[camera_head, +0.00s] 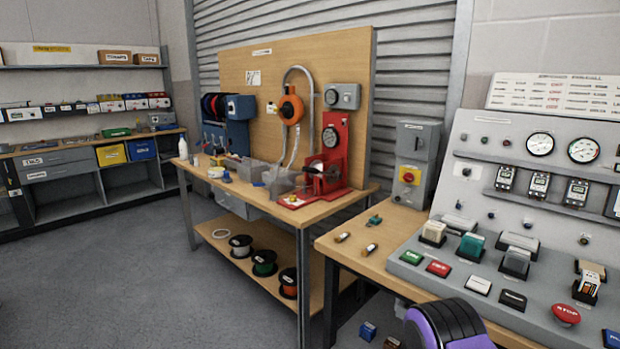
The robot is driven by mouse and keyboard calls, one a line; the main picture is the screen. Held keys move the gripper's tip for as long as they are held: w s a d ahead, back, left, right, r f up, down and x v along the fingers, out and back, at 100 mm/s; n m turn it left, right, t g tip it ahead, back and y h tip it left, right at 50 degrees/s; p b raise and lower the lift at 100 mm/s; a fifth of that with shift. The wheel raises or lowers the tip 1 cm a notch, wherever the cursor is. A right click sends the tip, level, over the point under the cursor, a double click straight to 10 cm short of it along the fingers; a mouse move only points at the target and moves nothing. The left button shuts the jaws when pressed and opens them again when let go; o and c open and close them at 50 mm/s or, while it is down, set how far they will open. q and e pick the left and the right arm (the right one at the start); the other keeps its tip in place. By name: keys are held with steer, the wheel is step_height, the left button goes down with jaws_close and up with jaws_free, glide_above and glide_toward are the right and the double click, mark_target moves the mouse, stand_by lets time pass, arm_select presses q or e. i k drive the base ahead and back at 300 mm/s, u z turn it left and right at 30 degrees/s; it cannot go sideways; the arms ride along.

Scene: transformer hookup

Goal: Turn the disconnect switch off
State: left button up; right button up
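A grey switch box (424,140), which looks like the disconnect switch, stands upright at the back of the right-hand wooden bench, left of the sloped control panel. A red knob on a yellow plate (408,177) is on the lower part of its front. The knob's exact position is too small to read. Neither of my grippers is in view, so nothing is seen touching the box.
The sloped panel (456,268) carries gauges, breakers and several coloured buttons. Small parts lie on the right bench (390,236) in front of the box. A middle bench (330,208) holds a red press (335,150). Open floor (150,260) lies at left.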

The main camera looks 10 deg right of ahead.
mark_target(408, 177)
steer(key=u, duration=0.35)
steer(key=i, duration=1.5)
steer(key=z, duration=2.6)
